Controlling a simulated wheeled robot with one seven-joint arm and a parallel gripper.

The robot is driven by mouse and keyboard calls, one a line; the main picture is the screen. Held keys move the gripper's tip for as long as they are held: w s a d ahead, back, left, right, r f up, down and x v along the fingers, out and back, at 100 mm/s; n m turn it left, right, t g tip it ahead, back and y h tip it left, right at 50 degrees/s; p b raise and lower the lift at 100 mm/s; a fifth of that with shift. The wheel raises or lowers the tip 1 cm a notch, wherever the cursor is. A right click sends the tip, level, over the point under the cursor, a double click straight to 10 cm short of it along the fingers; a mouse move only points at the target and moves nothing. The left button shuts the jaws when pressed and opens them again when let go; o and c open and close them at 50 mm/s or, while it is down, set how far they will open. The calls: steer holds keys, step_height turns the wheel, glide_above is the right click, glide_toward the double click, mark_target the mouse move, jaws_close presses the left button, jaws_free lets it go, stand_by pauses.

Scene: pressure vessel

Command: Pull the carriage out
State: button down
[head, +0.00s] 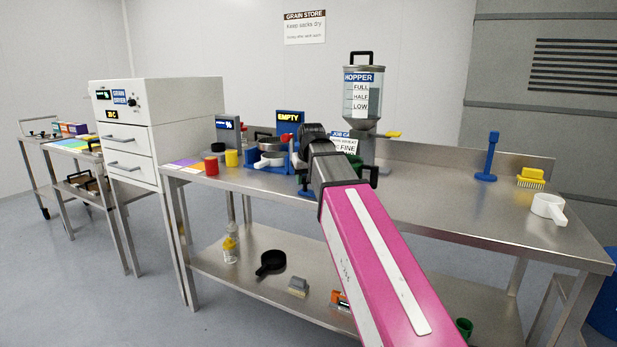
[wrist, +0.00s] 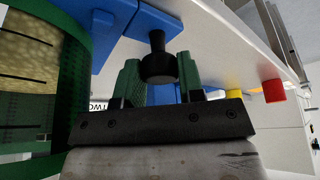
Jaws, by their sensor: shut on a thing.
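A black knob (wrist: 157,42) stands out from a blue part (wrist: 112,22) in the wrist view, and this blue part looks like the carriage. My gripper (wrist: 158,82) has its two green fingers on either side of the knob, shut on it. In the head view a blue device (head: 275,155) with a round metal top stands on the steel bench, under a display reading EMPTY (head: 289,119). My pink arm reaches over the bench and hides my fingertips, the knob and part of the device there.
A green-framed container (wrist: 25,50) with grainy tan contents is close at the left of the wrist view. A hopper (head: 364,98) stands behind my arm. Red (head: 211,166) and yellow (head: 231,158) cylinders sit left of the device. The steel bench (head: 440,205) is mostly clear to the right.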

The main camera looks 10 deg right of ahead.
steer(key=shift+s+a, duration=0.1)
steer(key=shift+s, duration=0.15)
steer(key=c, duration=0.8)
jaws_free()
steer(key=shift+o, duration=0.2)
steer(key=shift+s+r, duration=0.15)
steer(key=shift+r, duration=0.4)
steer(key=v, duration=0.9)
steer(key=shift+r, duration=0.25)
steer(key=shift+s, duration=0.2)
